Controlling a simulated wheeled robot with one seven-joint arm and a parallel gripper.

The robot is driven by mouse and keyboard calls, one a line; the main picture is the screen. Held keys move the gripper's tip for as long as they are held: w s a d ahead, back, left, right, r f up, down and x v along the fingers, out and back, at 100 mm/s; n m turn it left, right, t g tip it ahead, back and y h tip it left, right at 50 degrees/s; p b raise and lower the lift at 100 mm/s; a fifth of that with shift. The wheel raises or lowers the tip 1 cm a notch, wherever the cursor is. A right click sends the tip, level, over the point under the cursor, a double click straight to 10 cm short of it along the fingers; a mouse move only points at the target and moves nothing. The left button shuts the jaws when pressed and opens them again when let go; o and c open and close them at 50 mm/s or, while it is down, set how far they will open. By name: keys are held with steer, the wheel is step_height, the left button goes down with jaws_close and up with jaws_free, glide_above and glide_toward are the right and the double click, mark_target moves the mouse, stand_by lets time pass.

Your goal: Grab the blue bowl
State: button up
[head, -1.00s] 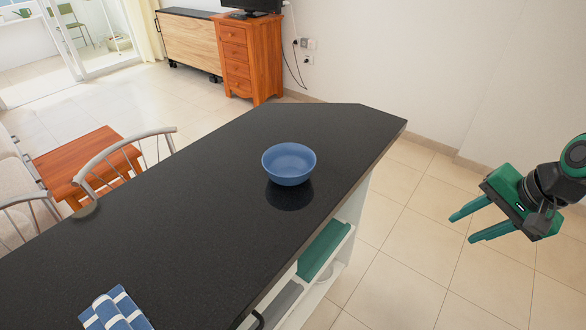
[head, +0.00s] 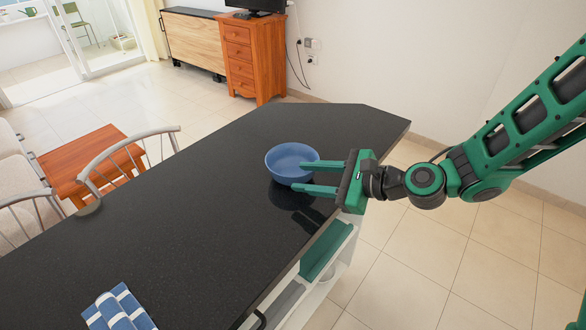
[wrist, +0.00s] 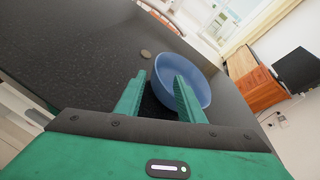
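The blue bowl (head: 290,160) stands upright on the dark countertop (head: 200,190), near its far right end. My gripper (head: 308,176) reaches in from the right, its two green fingers apart and pointing left at the bowl. In the head view one finger overlaps the bowl's right side and the other passes in front of its lower part. In the wrist view the bowl (wrist: 199,62) lies just beyond the fingertips, more behind the right finger. No hold on the bowl shows. I cannot tell whether a finger touches it.
A blue-and-white striped cloth (head: 119,309) lies at the near left of the countertop. Metal-backed chairs (head: 130,157) and a wooden table (head: 92,160) stand on the left. A drawer cabinet (head: 250,58) stands behind. The counter around the bowl is mostly clear.

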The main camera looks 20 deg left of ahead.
mark_target(284, 180)
steer(key=shift+x, duration=3.55)
jaws_close()
